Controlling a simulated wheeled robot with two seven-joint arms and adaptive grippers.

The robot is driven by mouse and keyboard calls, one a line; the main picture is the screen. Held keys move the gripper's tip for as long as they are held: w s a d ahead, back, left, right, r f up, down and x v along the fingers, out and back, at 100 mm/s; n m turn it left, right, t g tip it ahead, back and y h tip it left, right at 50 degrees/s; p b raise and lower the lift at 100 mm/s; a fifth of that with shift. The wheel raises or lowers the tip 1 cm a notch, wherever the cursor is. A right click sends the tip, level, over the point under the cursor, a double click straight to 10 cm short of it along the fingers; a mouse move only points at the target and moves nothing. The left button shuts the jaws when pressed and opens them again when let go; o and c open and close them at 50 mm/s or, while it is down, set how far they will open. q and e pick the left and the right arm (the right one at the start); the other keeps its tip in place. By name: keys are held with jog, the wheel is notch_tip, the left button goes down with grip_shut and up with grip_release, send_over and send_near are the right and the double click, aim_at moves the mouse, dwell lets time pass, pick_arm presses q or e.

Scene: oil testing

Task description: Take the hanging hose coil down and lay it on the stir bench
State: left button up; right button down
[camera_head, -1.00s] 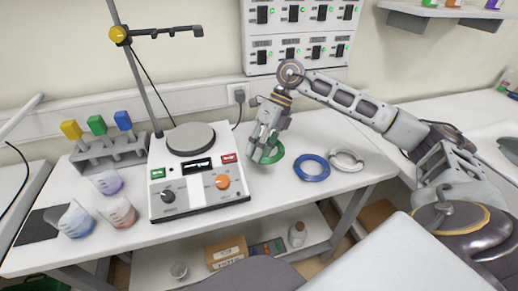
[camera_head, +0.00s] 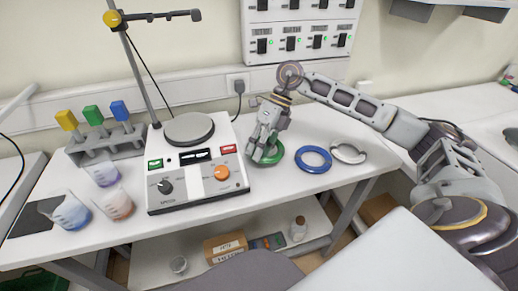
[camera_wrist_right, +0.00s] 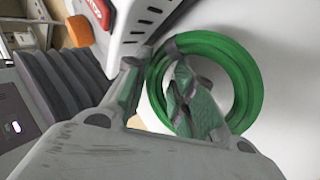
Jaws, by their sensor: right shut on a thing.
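The green hose coil (camera_head: 277,155) is on the white bench top (camera_head: 290,190), just right of the stirrer. It looks nearly flat there, but I cannot tell if all of it touches the bench. My right gripper (camera_head: 259,154) reaches down over its left side and is shut on the green hose. In the right wrist view the green coil (camera_wrist_right: 252,78) makes a full ring, with the fingers (camera_wrist_right: 158,82) on its near-left side. My left gripper is out of view.
The hotplate stirrer (camera_head: 193,180) with a stand rod is close left of the gripper. A blue coil (camera_head: 313,159) and a grey-white coil (camera_head: 349,153) lie to the right. Beakers (camera_head: 72,213) stand at the left. Bench front right of the stirrer is clear.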

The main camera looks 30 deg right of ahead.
jog(key=c, duration=1.5)
grip_release()
jog(key=o, duration=1)
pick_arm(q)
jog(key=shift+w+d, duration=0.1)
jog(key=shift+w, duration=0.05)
